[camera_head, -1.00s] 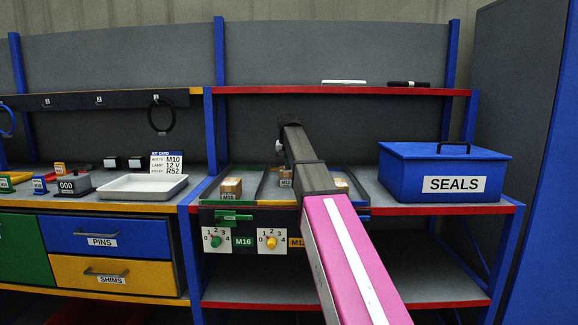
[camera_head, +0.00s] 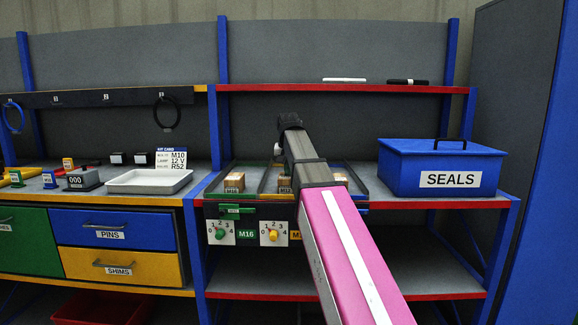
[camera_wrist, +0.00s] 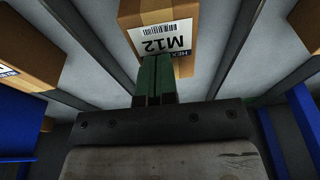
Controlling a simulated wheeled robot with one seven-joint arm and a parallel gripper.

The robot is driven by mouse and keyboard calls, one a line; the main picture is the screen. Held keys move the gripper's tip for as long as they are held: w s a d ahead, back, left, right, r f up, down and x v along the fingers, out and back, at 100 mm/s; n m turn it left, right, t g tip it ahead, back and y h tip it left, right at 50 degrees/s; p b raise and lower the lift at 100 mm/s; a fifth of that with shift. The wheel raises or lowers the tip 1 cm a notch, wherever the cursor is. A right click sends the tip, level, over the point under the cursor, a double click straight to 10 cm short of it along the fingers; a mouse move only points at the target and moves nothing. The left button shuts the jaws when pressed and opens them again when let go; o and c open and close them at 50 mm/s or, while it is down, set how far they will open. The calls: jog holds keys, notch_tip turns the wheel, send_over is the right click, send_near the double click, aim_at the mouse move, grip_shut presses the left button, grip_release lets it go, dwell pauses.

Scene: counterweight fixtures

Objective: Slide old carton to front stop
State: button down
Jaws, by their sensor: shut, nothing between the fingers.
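An M12 carton (camera_wrist: 185,14) is at the top centre of the wrist view, its white label facing the camera. In the head view, the middle carton (camera_head: 285,185) stands in a lane of the sloped rack, partly behind my arm. My gripper (camera_wrist: 154,62) is shut and empty; its green fingers overlap the carton's lower edge in the wrist view. I cannot tell whether they touch it. My arm hides the fingers in the head view. Which carton is the old one cannot be told.
Lane dividers flank the M12 carton. A left carton (camera_head: 234,181) and a right carton (camera_head: 340,178) stand in neighbouring lanes. Dials (camera_head: 271,234) sit below the rack. The blue SEALS box (camera_head: 415,181) is at the right, a white tray (camera_head: 148,182) at the left.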

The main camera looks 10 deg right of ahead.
aim_at(288, 178)
jog(key=s, duration=0.1)
jog(key=s+f, duration=0.1)
jog(key=s, duration=0.1)
jog(key=shift+s+a+f, duration=0.25)
jog(key=shift+s, duration=0.05)
jog(key=shift+r, duration=0.1)
jog(key=shift+w+r, duration=0.25)
jog(key=shift+r, duration=0.4)
jog(key=shift+w+r, duration=0.15)
